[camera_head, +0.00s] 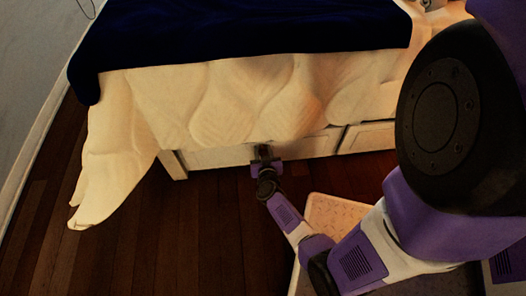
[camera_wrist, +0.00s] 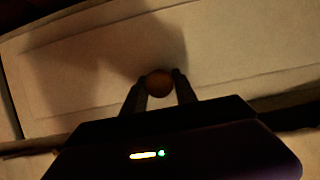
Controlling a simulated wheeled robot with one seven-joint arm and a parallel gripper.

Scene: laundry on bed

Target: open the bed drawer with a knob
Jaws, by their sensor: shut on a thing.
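The bed drawer (camera_head: 215,157) is a pale panel low in the bed's side, partly covered by the hanging cream bedding; in the wrist view its framed front (camera_wrist: 85,70) fills the upper part. A round brown knob (camera_wrist: 159,83) sits on the drawer front. My gripper (camera_wrist: 160,88) has its two fingers on either side of the knob and is shut on it. In the head view my gripper (camera_head: 264,153) reaches the drawer front and hides the knob. The drawer front looks about level with the bed frame; any small gap cannot be told.
A second drawer (camera_head: 368,137) is to the right. Cream bedding (camera_head: 180,105) hangs over the top of the drawer fronts, under a dark blue blanket (camera_head: 240,30). A pale, box-like thing (camera_head: 335,212) stands on the floor beside my arm. The wooden floor (camera_head: 150,235) at left is clear.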

